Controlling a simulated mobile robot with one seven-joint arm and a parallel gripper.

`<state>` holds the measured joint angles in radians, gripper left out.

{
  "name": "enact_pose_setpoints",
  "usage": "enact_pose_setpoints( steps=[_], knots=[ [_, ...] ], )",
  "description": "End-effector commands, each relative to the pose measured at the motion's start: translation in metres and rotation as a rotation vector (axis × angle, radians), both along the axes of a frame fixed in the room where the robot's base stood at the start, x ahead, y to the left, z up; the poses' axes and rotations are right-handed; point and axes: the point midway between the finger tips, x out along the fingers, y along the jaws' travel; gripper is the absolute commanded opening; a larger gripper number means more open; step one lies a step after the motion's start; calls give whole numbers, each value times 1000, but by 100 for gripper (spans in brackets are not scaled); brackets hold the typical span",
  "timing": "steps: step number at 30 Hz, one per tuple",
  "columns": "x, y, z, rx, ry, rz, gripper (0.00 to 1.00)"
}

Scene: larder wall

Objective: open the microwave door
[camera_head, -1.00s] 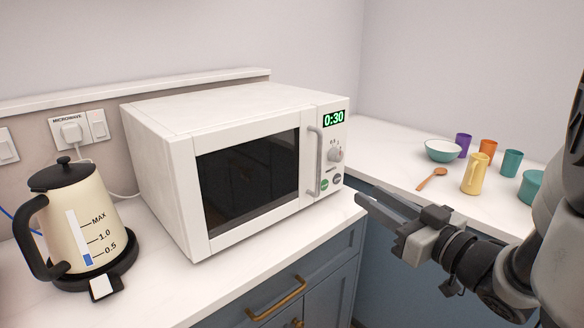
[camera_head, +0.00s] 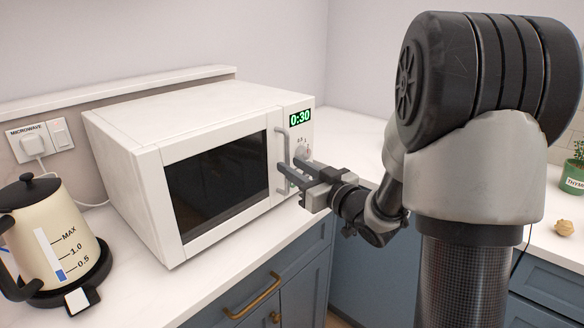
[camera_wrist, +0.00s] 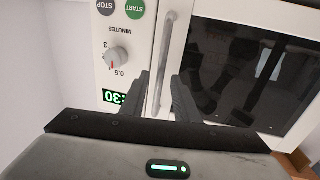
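The white microwave (camera_head: 200,110) stands on the counter with its door (camera_head: 215,185) shut. The door has a dark window and an upright grey bar handle (camera_head: 282,150) at its right side, beside the control panel. In the wrist view, the handle (camera_wrist: 168,40) runs between the spread fingers of my gripper (camera_wrist: 163,78). I see no clear sign that either finger presses on the bar.
The control panel has a dial (camera_wrist: 117,56), buttons and a display (camera_head: 300,117) reading 0:30. A cream kettle (camera_head: 45,235) stands left of the microwave. Blue drawers (camera_head: 265,285) lie below the counter. A green plant pot (camera_head: 572,178) stands at far right.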

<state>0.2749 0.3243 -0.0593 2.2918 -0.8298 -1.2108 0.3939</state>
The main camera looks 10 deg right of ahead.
Motion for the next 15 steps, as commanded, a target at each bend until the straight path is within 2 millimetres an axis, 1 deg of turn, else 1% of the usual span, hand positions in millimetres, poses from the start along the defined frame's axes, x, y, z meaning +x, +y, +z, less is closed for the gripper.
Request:
enact_pose_setpoints(
  steps=[4,12,13,15],
  knots=[
    [8,4,0,0,-1,1,28],
    [10,5,0,1,0,0,28],
    [9,5,0,1,0,0,27],
    [9,5,0,1,0,0,15]
  ],
)
